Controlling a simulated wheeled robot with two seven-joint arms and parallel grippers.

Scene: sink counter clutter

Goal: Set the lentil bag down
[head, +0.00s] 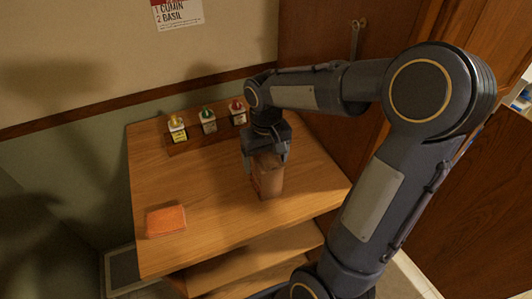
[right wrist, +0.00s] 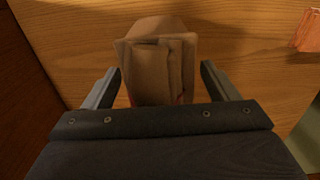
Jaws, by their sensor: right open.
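The lentil bag (head: 268,178) is a brown, upright bag on the wooden table, right of the middle. My right gripper (head: 266,156) is over its top, pointing down. In the right wrist view the bag (right wrist: 160,62) shows a folded brown top between the two fingers of the gripper (right wrist: 160,85). The fingers stand apart, with a gap on each side of the bag. The bag appears to rest on the table top (head: 215,215). My left gripper is not in view.
An orange sponge-like block (head: 166,221) lies at the table's front left. Three small bottles with yellow, green and red tops stand on a rack (head: 207,138) at the back. The table between block and bag is clear. A wooden cabinet door (head: 320,40) stands behind.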

